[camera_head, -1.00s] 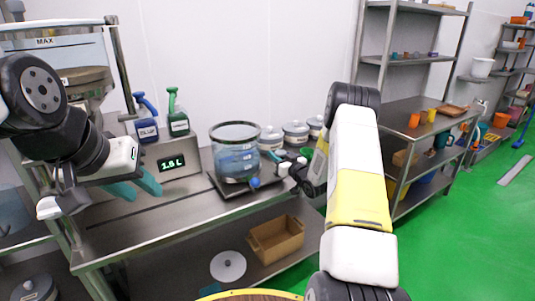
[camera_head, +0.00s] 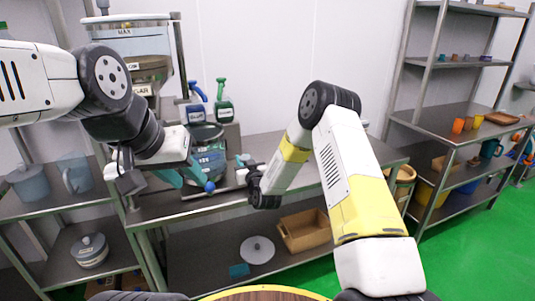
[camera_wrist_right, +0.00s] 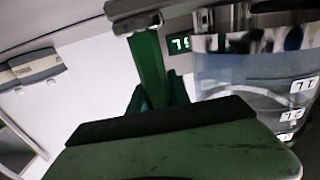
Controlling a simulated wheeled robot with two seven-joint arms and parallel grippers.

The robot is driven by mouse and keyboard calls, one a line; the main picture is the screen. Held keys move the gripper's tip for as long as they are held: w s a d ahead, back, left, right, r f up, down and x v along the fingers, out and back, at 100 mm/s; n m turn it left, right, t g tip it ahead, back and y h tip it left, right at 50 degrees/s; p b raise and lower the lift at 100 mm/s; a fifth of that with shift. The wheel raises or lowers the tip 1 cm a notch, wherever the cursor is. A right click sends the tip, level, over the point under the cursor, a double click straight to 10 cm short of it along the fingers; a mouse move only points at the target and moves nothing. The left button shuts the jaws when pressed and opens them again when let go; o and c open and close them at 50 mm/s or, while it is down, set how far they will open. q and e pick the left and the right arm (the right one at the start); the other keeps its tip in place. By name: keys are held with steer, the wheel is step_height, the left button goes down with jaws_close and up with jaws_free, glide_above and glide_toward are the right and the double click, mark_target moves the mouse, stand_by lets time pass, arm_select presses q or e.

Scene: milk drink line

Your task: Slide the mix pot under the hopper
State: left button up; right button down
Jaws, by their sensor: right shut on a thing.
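The mix pot (camera_head: 207,140) is a clear round vessel with bluish liquid, upright on the bench, to the right of the hopper (camera_head: 128,42). The hopper is a clear tank marked MAX at the back left. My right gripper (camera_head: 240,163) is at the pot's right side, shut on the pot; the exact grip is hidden. In the right wrist view, green fingers stand beside the pot (camera_wrist_right: 255,75). My left gripper (camera_head: 182,178) is open, with teal fingers apart in front of the pot, covering part of its lower left.
A blue bottle (camera_head: 196,106) and a green bottle (camera_head: 224,103) stand behind the pot. A blue ball knob (camera_head: 210,187) is at the bench front. A brown crate (camera_head: 305,230) and a white disc (camera_head: 257,250) lie on the lower shelf. The bench to the right is partly hidden by my arm.

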steer(key=s+a, duration=0.2)
steer(key=a, duration=0.3)
steer(key=s+a, duration=0.1)
steer(key=a, duration=0.4)
steer(key=s+a, duration=0.2)
steer(key=a, duration=0.3)
steer(key=shift+s, duration=0.3)
steer(key=shift+a, duration=0.1)
steer(key=c, duration=1.2)
jaws_free()
steer(key=shift+a, duration=0.15)
steer(key=v, duration=0.8)
steer(key=shift+w, duration=0.1)
